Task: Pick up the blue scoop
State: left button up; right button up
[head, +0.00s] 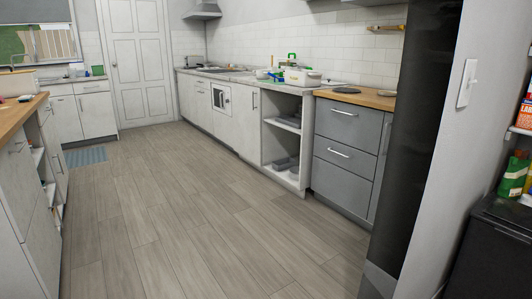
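No blue scoop can be made out for certain in the head view. A cluster of small items with blue, yellow and green parts (274,75) lies on the far counter beside a white pot-like container (302,77). They are too small to tell apart. Neither of my grippers is in view.
The wooden floor (180,205) ahead is clear. Cabinets with a wooden top (12,112) stand at the left. Grey drawers (343,150) and an open shelf unit (287,138) line the right. A dark tall unit (425,130) and wall (480,140) stand close at right. A blue-grey mat (86,157) lies far left.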

aim_at(280, 80)
jog(key=i+j+u, duration=0.1)
jog(key=i+u, duration=0.2)
jog(key=i, duration=0.4)
jog(key=i+u, duration=0.35)
jog(key=i, duration=0.4)
jog(key=i+u, duration=0.1)
jog(key=i, duration=0.75)
jog(key=i+l+u, duration=0.1)
jog(key=i, duration=0.7)
jog(key=i+z, duration=0.1)
jog(key=i, duration=0.45)
jog(key=i+j+z, duration=0.1)
jog(key=i, duration=0.4)
jog(key=i+j+z, duration=0.1)
jog(key=i, duration=0.45)
jog(key=i+j+z, duration=0.15)
jog(key=i+z, duration=0.25)
jog(key=i+j+z, duration=0.2)
jog(key=z, duration=0.2)
jog(key=i+j+z, duration=0.2)
jog(key=z, duration=0.2)
jog(key=j, duration=0.1)
